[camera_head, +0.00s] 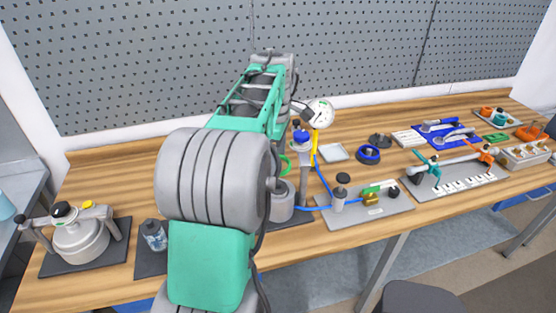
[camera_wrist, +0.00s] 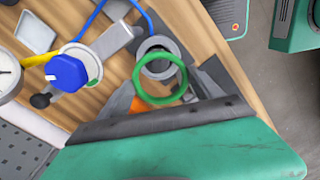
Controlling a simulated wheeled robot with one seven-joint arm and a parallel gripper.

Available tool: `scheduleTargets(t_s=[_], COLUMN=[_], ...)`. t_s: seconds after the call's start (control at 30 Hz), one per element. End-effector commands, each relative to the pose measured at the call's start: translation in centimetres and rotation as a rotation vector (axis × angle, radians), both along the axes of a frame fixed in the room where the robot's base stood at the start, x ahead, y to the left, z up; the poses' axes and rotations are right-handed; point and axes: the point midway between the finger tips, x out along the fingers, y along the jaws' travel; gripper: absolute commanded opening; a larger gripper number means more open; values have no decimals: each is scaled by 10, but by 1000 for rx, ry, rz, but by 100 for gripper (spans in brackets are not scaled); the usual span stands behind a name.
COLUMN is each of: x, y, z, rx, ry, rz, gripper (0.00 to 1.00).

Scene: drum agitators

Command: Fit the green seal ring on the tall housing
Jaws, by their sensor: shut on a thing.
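The green seal ring (camera_wrist: 137,78) is pinched between the dark fingers of my gripper (camera_wrist: 160,92) in the wrist view. A sliver of the ring (camera_head: 287,165) shows in the head view, just above a grey cylinder that looks like the tall housing (camera_head: 284,204). In the wrist view the housing's round grey top (camera_wrist: 151,44) lies behind the ring and a little up-picture from it, so the two overlap but are not centred. I cannot tell whether they touch. My arm hides most of the gripper in the head view.
A blue-capped part (camera_wrist: 68,72) with a yellow bar stands close to the housing. A blue hose (camera_head: 323,180) runs to a grey plate (camera_head: 365,212) with a valve. A lidded pot (camera_head: 80,242) sits at the left. Several tools and fixtures fill the right side.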

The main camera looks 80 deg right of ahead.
Motion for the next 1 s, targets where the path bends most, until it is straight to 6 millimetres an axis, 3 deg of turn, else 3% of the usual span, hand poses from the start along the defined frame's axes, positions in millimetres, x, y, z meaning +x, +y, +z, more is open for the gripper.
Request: scheduleTargets(t_s=[0.27, 0.7, 1.0], x=[-7, -6, -6], y=[-2, -2, -2], z=[-19, -73, -78], rx=[-3, -3, -4], ry=[0, 0, 0], rz=[2, 1, 1], gripper=[36, 36, 36])
